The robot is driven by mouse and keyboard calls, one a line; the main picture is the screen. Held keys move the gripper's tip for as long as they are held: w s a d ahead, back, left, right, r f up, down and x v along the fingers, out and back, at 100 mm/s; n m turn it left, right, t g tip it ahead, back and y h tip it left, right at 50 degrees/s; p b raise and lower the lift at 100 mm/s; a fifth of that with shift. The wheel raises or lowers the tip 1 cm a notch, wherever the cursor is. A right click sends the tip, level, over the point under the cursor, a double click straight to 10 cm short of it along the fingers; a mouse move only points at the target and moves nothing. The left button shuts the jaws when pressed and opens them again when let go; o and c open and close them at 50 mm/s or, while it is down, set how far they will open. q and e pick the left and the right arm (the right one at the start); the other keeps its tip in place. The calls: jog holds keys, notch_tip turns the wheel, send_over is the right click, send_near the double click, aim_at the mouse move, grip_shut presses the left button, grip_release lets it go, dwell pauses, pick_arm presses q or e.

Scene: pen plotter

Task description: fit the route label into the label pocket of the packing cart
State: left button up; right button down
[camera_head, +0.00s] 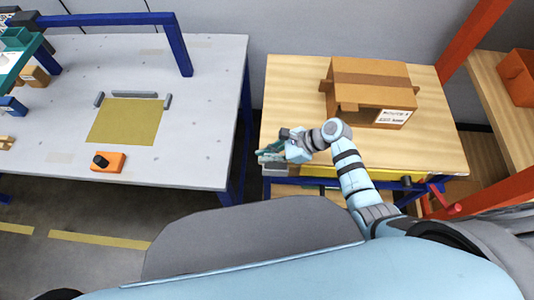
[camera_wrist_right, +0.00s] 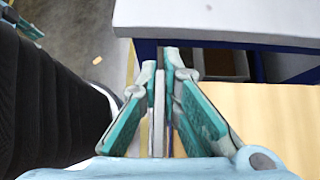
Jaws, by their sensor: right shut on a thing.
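My right gripper (camera_head: 268,154) is at the near left corner of the wooden-topped packing cart (camera_head: 290,90). In the right wrist view my right gripper (camera_wrist_right: 168,70) is shut on a thin pale flat piece, which looks like the route label (camera_wrist_right: 158,110) seen edge-on. A small grey piece (camera_head: 276,171) shows just below the gripper at the cart's corner; I cannot tell whether it is the label pocket. Teal finger-like parts at the top left of the wrist view look like my left gripper (camera_wrist_right: 24,20); its jaws are not clear.
A cardboard box (camera_head: 370,90) with a white label stands on the cart. A grey workbench (camera_head: 210,110) stands to the left across a narrow gap, with a yellow mat (camera_head: 125,120) and an orange button box (camera_head: 108,162). A red handle (camera_head: 445,200) juts from the cart's near right side.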

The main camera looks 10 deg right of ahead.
jog(key=shift+f+b, duration=1.5)
jog(key=shift+f, duration=0.85)
jog(key=c, duration=1.7)
grip_release()
jog(key=shift+r, duration=0.1)
jog(key=v, duration=1.2)
jog(key=shift+s, duration=0.1)
